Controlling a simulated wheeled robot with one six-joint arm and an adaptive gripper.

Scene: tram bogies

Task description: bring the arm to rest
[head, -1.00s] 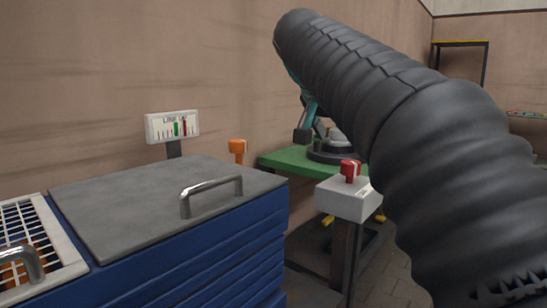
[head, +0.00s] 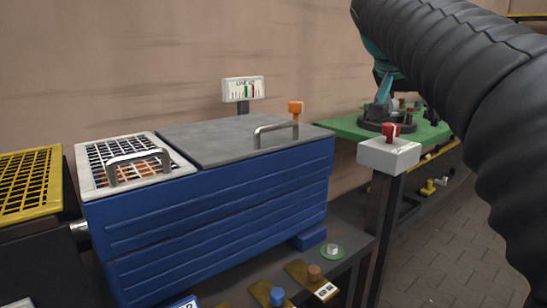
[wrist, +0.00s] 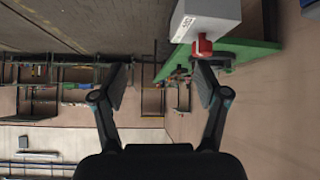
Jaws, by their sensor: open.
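My gripper (wrist: 163,88) shows in the wrist view with its two fingers spread apart and nothing between them. In the head view my arm, in a black ribbed sleeve, fills the right side and reaches up towards the top edge. The fingertips are not clearly seen in the head view. In the wrist view a red knob (wrist: 202,46) on a white box lies beyond the right finger. I cannot tell how far the finger is from it.
A blue chest (head: 210,215) with a grey lid and a white grate (head: 95,180) stands left of centre. A white box (head: 388,155) with a red knob sits on a post. A green table (head: 350,128) is behind. A yellow grate (head: 30,185) is far left. Paved floor (head: 440,245) lies right.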

